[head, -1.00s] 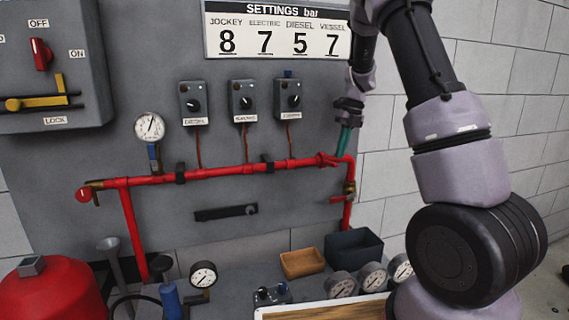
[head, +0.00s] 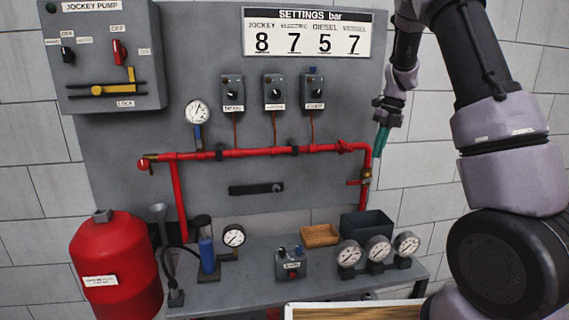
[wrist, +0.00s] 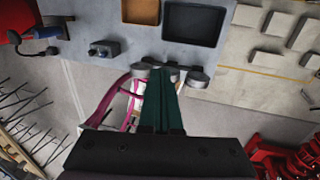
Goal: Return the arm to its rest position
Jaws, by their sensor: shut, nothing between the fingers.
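My gripper (head: 382,140) is at the right in the head view, with its green fingers pointing down in front of the wall, just right of the red pipe's right end. The fingers are together and hold nothing. In the wrist view my gripper (wrist: 162,85) shows its green fingers side by side, above the front edge of the grey bench. My arm rises along the right side of the head view.
The red pipe (head: 250,153) runs across the grey panel (head: 330,100). On the bench stand several gauges (head: 378,248), a dark bin (head: 367,226), an orange tray (head: 320,235) and a small control box (head: 290,264). A red tank (head: 115,265) stands at left.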

